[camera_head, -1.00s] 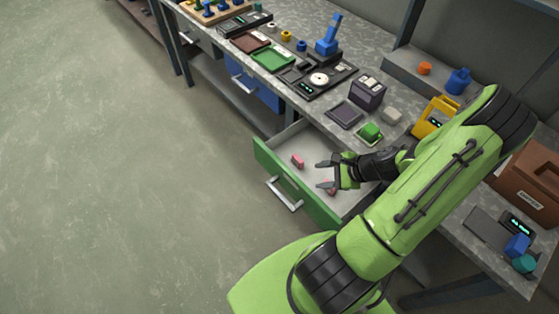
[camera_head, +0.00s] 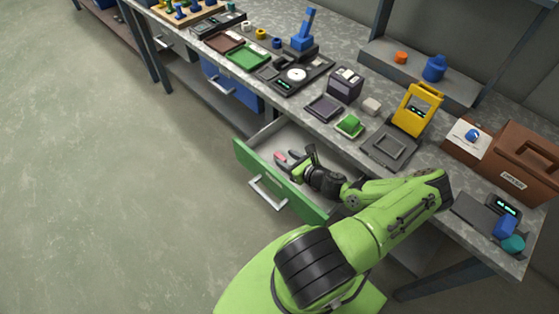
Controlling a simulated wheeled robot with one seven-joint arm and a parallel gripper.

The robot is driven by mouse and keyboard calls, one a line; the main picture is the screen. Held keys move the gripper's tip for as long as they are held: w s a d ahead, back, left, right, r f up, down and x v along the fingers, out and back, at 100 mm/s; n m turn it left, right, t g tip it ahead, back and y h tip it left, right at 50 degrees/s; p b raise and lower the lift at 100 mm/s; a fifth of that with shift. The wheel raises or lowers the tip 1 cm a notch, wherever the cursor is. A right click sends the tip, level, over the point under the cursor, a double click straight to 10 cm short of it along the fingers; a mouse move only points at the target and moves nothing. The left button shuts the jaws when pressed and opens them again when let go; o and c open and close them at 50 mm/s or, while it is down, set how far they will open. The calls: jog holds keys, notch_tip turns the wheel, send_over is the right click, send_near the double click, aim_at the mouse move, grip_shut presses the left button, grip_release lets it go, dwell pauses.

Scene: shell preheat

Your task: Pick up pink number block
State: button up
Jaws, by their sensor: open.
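A small pink block (camera_head: 281,157) lies in the open green-fronted drawer (camera_head: 262,171), near the drawer's front-left side. I cannot make out a number on it. My gripper (camera_head: 297,155) is low inside the drawer, with its dark fingers pointing left toward the pink block. The jaws are open and very close to the block, and I cannot tell if they touch it. My gripper and wrist hide the right part of the drawer floor.
The drawer's raised walls surround my gripper. The workbench (camera_head: 325,130) above carries a dark purple box (camera_head: 344,85), a green block on a tray (camera_head: 349,124) and a yellow frame device (camera_head: 416,108). A brown toolbox (camera_head: 515,160) stands at right. The floor at left is clear.

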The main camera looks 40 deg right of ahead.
aim_at(279, 155)
jog(key=b+x, duration=0.1)
jog(key=x, duration=0.4)
jog(key=shift+w+f, duration=0.15)
jog(key=shift+f, duration=0.05)
jog(key=shift+r, duration=0.1)
grip_shut()
